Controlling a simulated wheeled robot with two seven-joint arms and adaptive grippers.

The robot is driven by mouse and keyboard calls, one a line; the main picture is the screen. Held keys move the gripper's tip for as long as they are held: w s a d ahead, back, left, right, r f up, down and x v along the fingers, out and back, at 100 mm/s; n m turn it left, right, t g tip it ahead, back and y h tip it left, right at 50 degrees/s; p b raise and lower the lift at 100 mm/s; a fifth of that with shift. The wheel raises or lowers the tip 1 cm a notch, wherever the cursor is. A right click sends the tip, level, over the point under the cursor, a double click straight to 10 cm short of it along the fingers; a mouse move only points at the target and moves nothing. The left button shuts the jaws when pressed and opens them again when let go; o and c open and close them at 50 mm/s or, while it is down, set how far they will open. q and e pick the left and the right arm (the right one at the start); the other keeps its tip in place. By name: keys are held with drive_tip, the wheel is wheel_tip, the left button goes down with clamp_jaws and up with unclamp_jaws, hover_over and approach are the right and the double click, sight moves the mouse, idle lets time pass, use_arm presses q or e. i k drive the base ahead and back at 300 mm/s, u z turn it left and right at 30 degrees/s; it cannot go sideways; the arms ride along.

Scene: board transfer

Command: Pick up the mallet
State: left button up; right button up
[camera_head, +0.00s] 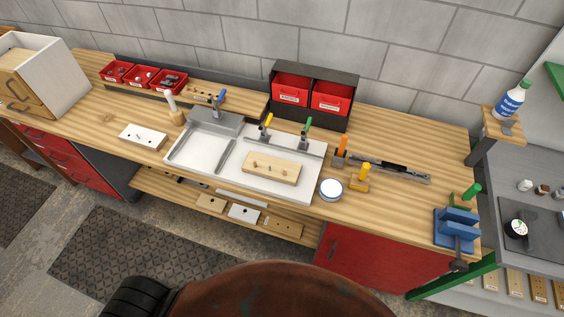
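I cannot tell for certain which thing is the mallet. A small tool with a yellow top and a light brown body (359,183) stands on the workbench (405,205), right of a round white-topped container (331,189). Another candidate, a piece with a pale upright handle and a tan base (177,117), stands at the back left of the white tray. Both are small in the picture. Neither of my grippers shows in the head view, and nothing is seen touching either piece.
The white tray (189,152) holds a wooden board (271,168) beside upright clamps. Red bins (331,95) stand behind. An orange-handled tool (341,150) and a blue vise (456,229) are to the right. A rusty brown curved surface (285,291) covers the bottom middle.

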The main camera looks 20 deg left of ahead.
sight(177, 118)
drive_tip(key=z, duration=0.05)
drive_tip(key=i, duration=0.2)
drive_tip(key=u, duration=1.1)
